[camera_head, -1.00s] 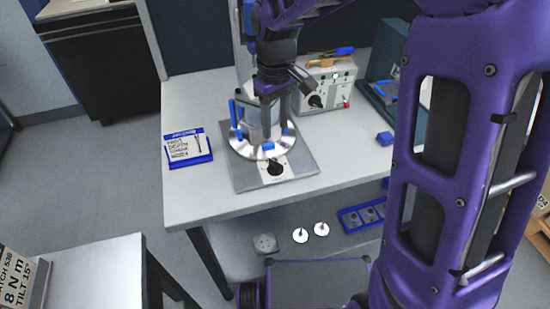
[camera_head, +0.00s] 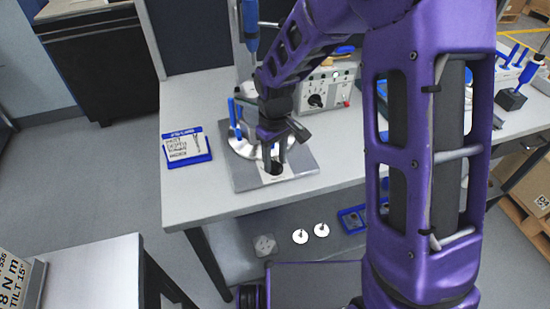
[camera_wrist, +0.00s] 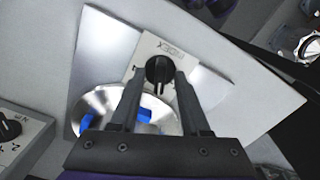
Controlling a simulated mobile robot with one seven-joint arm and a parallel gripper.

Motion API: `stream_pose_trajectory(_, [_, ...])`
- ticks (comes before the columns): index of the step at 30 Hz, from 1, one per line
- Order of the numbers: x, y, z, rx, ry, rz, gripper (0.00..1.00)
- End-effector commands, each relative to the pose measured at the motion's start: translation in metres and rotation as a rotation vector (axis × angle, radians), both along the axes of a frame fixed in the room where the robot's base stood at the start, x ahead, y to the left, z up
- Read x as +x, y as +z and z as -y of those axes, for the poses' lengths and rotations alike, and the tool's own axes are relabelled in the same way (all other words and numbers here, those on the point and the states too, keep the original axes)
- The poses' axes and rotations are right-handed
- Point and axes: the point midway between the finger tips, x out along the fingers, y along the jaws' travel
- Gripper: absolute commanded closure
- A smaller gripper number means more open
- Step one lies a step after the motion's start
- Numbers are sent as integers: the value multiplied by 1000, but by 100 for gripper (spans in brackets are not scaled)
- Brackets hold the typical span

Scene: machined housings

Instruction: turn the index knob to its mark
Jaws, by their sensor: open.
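The index knob (camera_wrist: 159,70) is a round black knob on a small white plate lettered INDEX (camera_wrist: 172,50), on a grey metal base plate (camera_wrist: 236,108). In the wrist view it lies between and just beyond my open fingertips; I cannot tell whether they touch it. In the head view my gripper (camera_head: 274,160) points down over the front of the base plate, and the knob (camera_head: 275,169) is partly covered by the fingers. A shiny round disc (camera_wrist: 95,104) with blue clamps sits behind the knob on the same base plate.
A grey control box (camera_head: 325,90) with its own black knob stands at the back of the bench. A blue-framed sign (camera_head: 187,147) lies left of the base plate. Below the bench, a shelf holds two white discs (camera_head: 321,230) and a blue tray (camera_head: 352,220). The bench's front edge is clear.

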Motion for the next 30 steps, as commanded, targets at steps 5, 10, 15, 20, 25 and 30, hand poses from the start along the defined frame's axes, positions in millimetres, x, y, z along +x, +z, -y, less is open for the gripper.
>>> stream_pose_trajectory(5, [0, 0, 0, 0, 0, 0, 81])
stream_pose_trajectory(10, [0, 0, 0, 0, 0, 0, 100])
stream_pose_trajectory(15, [0, 1, 0, 0, 0, 0, 100])
stream_pose_trajectory(20, [0, 0, 0, 0, -9, 0, 100])
stream_pose_trajectory(25, [0, 0, 0, 1, -58, 1, 100])
stream_pose_trajectory(30, [0, 0, -1, 0, -160, 1, 100])
